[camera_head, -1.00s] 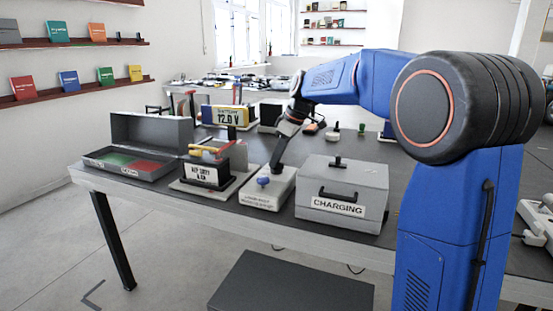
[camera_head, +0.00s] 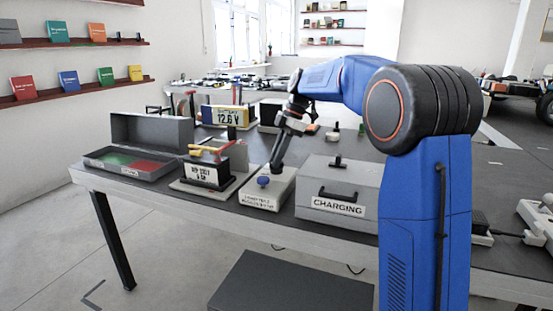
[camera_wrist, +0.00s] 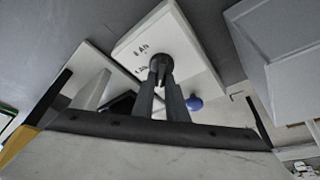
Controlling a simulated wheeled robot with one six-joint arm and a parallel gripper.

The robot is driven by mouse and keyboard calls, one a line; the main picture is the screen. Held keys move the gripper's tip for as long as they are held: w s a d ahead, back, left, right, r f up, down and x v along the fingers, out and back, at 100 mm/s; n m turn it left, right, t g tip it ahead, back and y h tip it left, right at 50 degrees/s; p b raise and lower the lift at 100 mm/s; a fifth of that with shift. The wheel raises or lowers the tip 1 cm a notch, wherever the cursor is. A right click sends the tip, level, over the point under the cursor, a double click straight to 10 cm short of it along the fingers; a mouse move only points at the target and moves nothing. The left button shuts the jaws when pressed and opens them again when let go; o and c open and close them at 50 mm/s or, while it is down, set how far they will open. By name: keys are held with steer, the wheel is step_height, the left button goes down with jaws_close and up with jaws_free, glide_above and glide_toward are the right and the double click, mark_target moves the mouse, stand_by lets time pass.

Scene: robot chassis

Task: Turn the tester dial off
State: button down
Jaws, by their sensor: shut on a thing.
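The pale tester box (camera_head: 268,202) stands near the table's front edge, left of the charging box. It carries a dark dial (camera_wrist: 160,61) on its top, with small markings such as "8 Ah" beside it in the wrist view. My gripper (camera_head: 275,168) reaches down from behind onto the box. In the wrist view my gripper (camera_wrist: 161,72) is shut on the dial, and its fingers hide part of it. A round blue knob (camera_head: 263,181) sits on the box's front part. It also shows in the wrist view (camera_wrist: 194,103). The dial's pointer direction cannot be told.
The grey charging box (camera_head: 338,187) stands close on the right. A labelled stand (camera_head: 207,173) with yellow and red handles is close on the left, beside an open grey case (camera_head: 150,133).

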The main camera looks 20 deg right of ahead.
stand_by(0.4)
steer(key=c, duration=1.8)
jaws_free()
steer(key=shift+o, duration=0.2)
steer(key=v, duration=1.7)
steer(key=shift+w+r, duration=0.15)
steer(key=shift+r, duration=0.05)
